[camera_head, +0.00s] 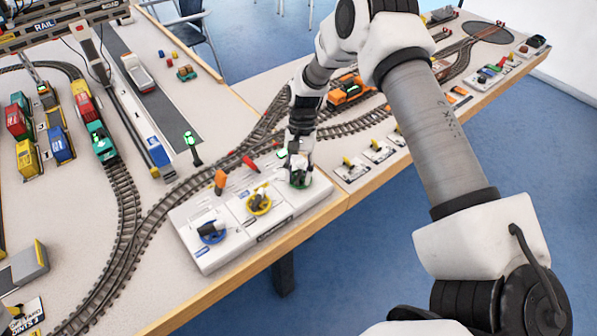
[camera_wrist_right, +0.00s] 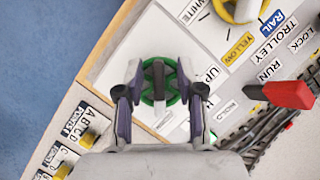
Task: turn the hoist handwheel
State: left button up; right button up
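The green handwheel (camera_wrist_right: 158,82) sits at one end of the white control panel (camera_wrist_right: 150,42), which carries "UP" and "HOLD" lettering near this wheel. In the head view the handwheel (camera_head: 299,181) is mostly hidden under my right gripper (camera_head: 298,172). My right gripper points down at it; in the wrist view its two fingers (camera_wrist_right: 158,85) lie on opposite sides of the wheel, with the pads against the rim as far as I can see. My left gripper is not in view.
A yellow handwheel (camera_head: 259,203) and a blue handwheel (camera_head: 211,232) share the panel. A red lever (camera_wrist_right: 289,95) and an orange lever (camera_head: 220,181) stand beside the wheels. Model tracks (camera_head: 128,215) run behind the panel. The table's front edge is close.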

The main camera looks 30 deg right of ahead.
jog(key=shift+d, duration=0.1)
grip_shut()
jog(key=shift+n, duration=0.3)
jog(key=n, duration=0.2)
jog(key=n+g+h+p, duration=0.1)
jog(key=n, duration=0.1)
jog(key=shift+s+d+h, duration=0.1)
jog(key=shift+d+h, duration=0.05)
jog(key=shift+h, duration=0.15)
jog(key=shift+d+n+h+p, duration=0.2)
jog(key=shift+n+h, duration=0.25)
jog(key=shift+n, duration=0.8)
jog(key=shift+d+n+h+p, duration=0.15)
jog(key=shift+n+h, duration=0.3)
jog(key=shift+n, duration=0.8)
grip_release()
jog(key=shift+a, duration=0.1)
